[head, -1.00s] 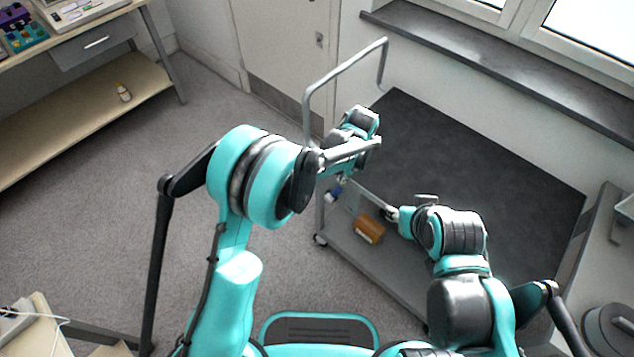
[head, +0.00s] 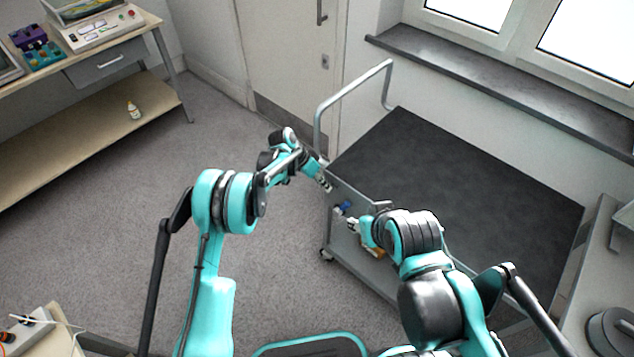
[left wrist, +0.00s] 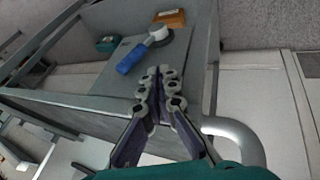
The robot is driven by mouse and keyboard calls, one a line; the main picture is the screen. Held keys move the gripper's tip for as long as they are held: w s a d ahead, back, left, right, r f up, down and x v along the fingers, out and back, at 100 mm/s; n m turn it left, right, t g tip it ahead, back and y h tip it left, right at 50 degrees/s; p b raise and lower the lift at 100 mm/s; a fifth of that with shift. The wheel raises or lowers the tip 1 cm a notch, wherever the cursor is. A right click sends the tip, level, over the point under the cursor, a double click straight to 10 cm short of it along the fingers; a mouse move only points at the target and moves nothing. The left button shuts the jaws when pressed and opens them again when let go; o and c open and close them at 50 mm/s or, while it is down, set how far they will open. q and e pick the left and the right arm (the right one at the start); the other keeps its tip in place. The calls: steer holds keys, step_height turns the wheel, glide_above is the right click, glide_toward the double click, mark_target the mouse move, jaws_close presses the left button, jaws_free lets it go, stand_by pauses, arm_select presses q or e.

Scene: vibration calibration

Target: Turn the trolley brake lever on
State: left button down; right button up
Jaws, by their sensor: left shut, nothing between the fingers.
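The trolley has a dark top (head: 450,170) and a grey tube handle (head: 350,95) at its left end. The brake lever (head: 346,207) shows as a small blue piece on the trolley's side, below the top. In the left wrist view its blue grip (left wrist: 131,59) slants down-left from a pale round pivot (left wrist: 157,33). My left gripper (head: 327,186) is shut and empty, above and left of the lever in the head view. Its fingertips (left wrist: 160,76) appear just below and right of the grip in the left wrist view, apparently apart from it. My right gripper (head: 352,226) is just below the lever; its fingers are too small to read.
An orange-brown box (left wrist: 171,18) is on the trolley's lower shelf, partly hidden by my right arm in the head view. A bench (head: 90,130) stands at the left. A wall and window sill (head: 480,70) are behind the trolley. Floor left of the trolley is clear.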

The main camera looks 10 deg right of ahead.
mark_target(342, 208)
arm_select(q)
steer(key=s+d+f+b, duration=0.2)
steer(key=s+d+f, duration=0.1)
steer(key=shift+s+d+f, duration=0.1)
steer(key=shift+d+f, duration=0.15)
stand_by(0.4)
